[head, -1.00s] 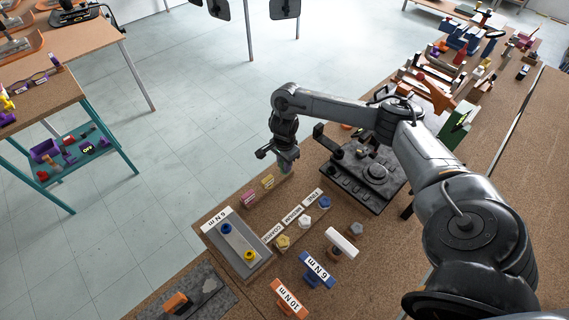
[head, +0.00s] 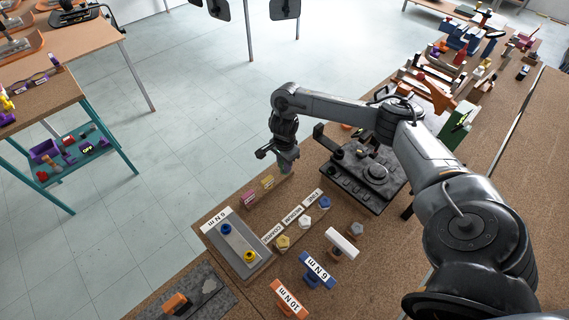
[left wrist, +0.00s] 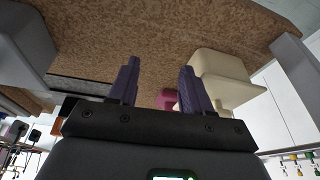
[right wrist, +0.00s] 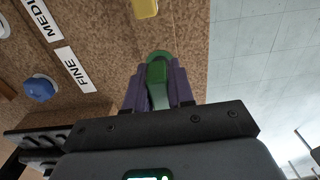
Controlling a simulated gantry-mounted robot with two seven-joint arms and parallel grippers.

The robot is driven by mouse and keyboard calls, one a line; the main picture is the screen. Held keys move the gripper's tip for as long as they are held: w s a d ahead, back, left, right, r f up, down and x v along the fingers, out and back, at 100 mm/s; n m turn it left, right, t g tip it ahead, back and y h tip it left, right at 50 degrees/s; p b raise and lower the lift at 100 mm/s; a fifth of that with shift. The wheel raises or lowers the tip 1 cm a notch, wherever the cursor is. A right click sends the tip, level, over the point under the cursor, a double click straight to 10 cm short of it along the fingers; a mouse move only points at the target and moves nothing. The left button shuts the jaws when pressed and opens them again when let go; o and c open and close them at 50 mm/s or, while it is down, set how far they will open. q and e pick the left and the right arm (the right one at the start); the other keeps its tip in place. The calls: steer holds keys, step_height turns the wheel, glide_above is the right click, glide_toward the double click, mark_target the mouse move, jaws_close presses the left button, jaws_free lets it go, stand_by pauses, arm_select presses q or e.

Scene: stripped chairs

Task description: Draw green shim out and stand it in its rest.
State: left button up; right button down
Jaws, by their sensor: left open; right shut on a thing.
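My right gripper (head: 284,168) is shut on the green shim (right wrist: 157,70), which stands between the purple fingers in the right wrist view. In the head view the green shim (head: 285,170) shows small under the jaws, at the far end of a low brown strip (head: 270,194). A pink piece (head: 249,197) and a yellow piece (head: 267,182) stand along this strip. Whether the shim's lower end sits in the strip or clear of it is hidden. My left gripper (left wrist: 158,88) is open and empty in its wrist view; it is outside the head view.
A dark machine (head: 362,172) stands right of the right gripper. In the left wrist view a cream block (left wrist: 218,78) is close to the right finger.

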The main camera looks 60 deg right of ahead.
arm_select(q)
steer(key=shift+f, duration=0.15)
arm_select(e)
steer(key=shift+f, duration=0.15)
arm_select(q)
steer(key=shift+d+f+b, duration=0.15)
steer(key=shift+f+b, duration=0.45)
steer(key=shift+b, duration=0.15)
arm_select(e)
steer(key=shift+f, duration=0.7)
arm_select(q)
steer(key=shift+r, duration=0.2)
arm_select(e)
steer(key=shift+r, duration=0.25)
arm_select(q)
steer(key=shift+r+p, duration=0.25)
steer(key=shift+p, duration=0.2)
arm_select(e)
steer(key=shift+r, duration=0.45)
arm_select(q)
steer(key=shift+f, duration=0.2)
steer(key=shift+f+b, duration=0.1)
steer(key=shift+b, duration=0.2)
arm_select(e)
steer(key=shift+f, duration=0.15)
